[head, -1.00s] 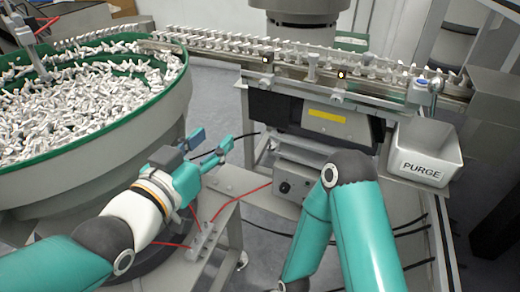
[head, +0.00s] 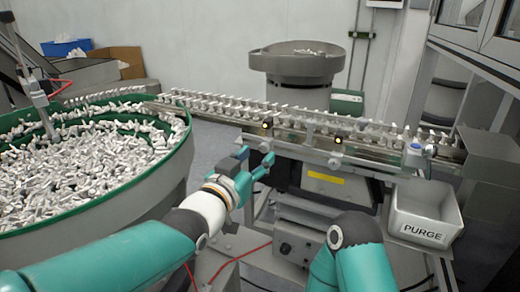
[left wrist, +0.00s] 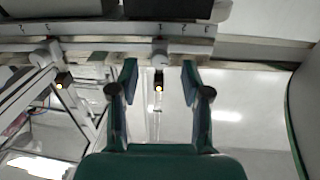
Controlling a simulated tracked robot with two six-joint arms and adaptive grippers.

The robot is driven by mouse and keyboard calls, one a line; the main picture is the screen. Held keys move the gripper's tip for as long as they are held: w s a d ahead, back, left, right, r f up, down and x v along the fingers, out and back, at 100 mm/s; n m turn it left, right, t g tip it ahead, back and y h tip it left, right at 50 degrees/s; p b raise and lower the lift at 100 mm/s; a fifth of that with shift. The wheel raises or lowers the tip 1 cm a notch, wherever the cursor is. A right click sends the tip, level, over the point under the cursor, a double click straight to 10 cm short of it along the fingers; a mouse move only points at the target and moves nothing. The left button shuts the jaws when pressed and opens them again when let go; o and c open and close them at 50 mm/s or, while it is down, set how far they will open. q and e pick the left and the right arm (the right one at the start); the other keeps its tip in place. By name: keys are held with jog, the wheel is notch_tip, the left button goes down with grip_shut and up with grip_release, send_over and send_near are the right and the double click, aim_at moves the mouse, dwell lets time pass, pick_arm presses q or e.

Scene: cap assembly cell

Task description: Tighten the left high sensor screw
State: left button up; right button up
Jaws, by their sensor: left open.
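The left sensor (head: 266,127), a small dark block with a lit amber spot, sits on the front of the feeder rail (head: 300,139). My left gripper (head: 256,156) is open and empty just below and slightly left of it. In the left wrist view that sensor (left wrist: 159,82) appears between the open fingers (left wrist: 159,82), apart from both. A pale round knob (left wrist: 160,51), which looks like its screw, is beyond the fingertips near the rail. Its thread and tightness cannot be seen. My right arm shows at the bottom, but its gripper is out of view.
A second lit sensor (head: 338,138) is farther right on the rail. The green-rimmed bowl (head: 150,190) full of white parts is close on the left. The PURGE bin (head: 420,232) is at the right. A grey control box (head: 298,242) stands below the rail.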

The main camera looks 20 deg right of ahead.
aim_at(264, 148)
pick_arm(q)
jog(key=shift+x, duration=1.3)
jog(key=shift+c, duration=0.4)
grip_shut()
